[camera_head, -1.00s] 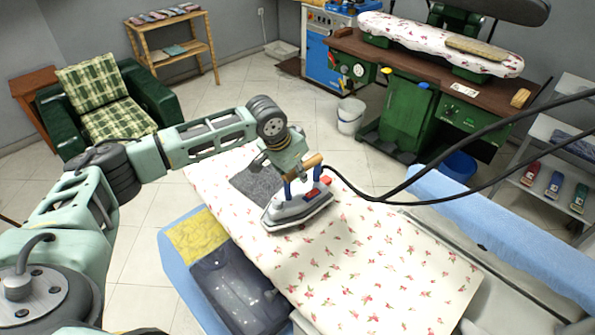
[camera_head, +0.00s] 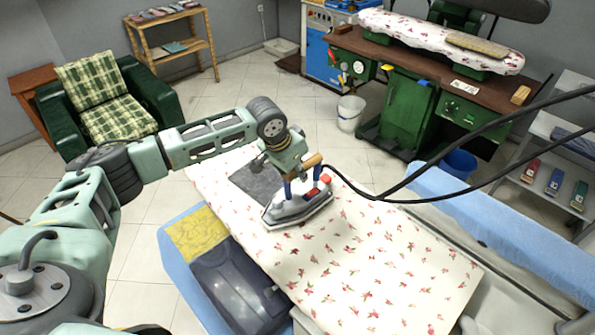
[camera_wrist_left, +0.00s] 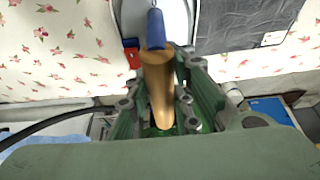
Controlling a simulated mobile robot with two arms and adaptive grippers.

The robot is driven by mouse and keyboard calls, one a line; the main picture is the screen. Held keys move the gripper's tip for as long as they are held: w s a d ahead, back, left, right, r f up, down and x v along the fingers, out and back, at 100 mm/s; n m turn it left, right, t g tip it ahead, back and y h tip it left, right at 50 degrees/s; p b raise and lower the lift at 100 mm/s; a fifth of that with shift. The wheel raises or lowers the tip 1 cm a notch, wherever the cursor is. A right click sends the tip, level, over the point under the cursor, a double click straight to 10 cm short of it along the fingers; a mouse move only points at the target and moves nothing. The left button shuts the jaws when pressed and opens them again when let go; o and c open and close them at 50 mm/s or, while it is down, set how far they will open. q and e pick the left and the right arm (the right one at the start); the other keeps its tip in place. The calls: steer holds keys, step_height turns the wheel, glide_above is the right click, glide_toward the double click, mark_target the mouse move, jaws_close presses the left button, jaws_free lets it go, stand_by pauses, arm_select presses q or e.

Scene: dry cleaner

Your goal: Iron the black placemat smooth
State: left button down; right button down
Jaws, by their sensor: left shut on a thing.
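The black placemat (camera_head: 257,183) lies on the floral-covered ironing board (camera_head: 350,258), and it looks dark grey with faint creases in the left wrist view (camera_wrist_left: 243,27). The iron (camera_head: 298,207) is on or just over the floral cover, at the placemat's lower right edge; I cannot tell whether its sole touches. My left gripper (camera_head: 290,168) is shut on the iron's wooden handle, which shows clearly in the left wrist view (camera_wrist_left: 157,85). The iron hides part of the placemat's near right side. My right gripper is not in view.
A black cord (camera_head: 440,165) runs from the iron to the upper right. A blue padded surface (camera_head: 510,238) lies along the board's right side. A yellow cloth (camera_head: 198,235) and a dark grey case (camera_head: 235,285) lie left of the board. The board's near half is clear.

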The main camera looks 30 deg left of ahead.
arm_select(q)
steer(key=shift+w+r, duration=0.15)
steer(key=shift+r, duration=0.2)
